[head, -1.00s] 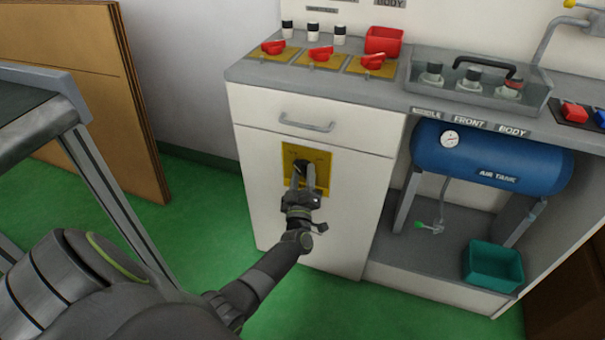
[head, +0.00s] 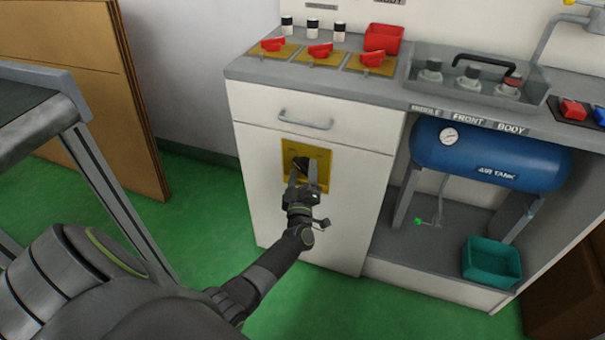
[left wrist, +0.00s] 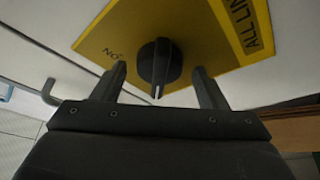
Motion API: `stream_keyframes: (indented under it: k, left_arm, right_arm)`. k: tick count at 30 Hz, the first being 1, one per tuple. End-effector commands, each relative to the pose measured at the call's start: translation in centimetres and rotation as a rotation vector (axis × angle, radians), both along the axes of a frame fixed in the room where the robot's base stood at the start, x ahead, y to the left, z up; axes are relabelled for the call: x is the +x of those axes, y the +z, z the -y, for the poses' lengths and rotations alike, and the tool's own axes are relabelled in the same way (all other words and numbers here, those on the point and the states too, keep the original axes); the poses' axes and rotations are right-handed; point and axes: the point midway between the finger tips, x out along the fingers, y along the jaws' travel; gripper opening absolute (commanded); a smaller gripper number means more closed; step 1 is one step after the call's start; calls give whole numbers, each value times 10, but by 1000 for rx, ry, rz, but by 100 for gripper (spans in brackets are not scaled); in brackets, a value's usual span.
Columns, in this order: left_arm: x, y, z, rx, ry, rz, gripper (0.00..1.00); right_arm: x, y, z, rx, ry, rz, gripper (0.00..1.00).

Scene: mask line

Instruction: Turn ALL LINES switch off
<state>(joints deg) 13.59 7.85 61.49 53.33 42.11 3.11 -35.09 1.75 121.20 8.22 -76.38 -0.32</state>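The ALL LINES switch is a black rotary knob (head: 300,164) on a yellow plate (head: 323,162) on the white cabinet's front. In the left wrist view the knob (left wrist: 160,60) has a white pointer line toward the bottom of the picture. The yellow plate (left wrist: 205,25) there shows "ALL LIN" and an upside-down "ON"; no OFF mark shows. My left gripper (head: 303,171) is open in front of the plate. Its fingers (left wrist: 158,72) stand apart on either side of the knob, with gaps; they do not grip it. My right gripper is not in view.
A drawer handle (head: 306,124) is above the plate. Red switches (head: 320,50) and a red bin (head: 384,38) are on the counter. A blue air tank (head: 490,157) and teal bin (head: 492,260) are at right. A grey-framed table (head: 35,130) stands at left.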

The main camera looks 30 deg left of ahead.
Motion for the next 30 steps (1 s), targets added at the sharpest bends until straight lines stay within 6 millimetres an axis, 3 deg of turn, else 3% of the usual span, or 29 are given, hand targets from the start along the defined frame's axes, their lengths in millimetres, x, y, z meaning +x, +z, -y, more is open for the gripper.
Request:
stream_keyframes:
  k: [7,11,24,30]
  left_arm:
    - [-2,0,2,1,0,0,67]
    - [-15,-5,9,0,-1,-2,67]
    - [-103,-33,59,-2,2,-3,67]
    - [-132,-42,76,-1,1,-1,67]
  right_arm:
    - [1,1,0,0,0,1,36]
    - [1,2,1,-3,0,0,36]
    - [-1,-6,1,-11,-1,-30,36]
    - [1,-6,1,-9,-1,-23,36]
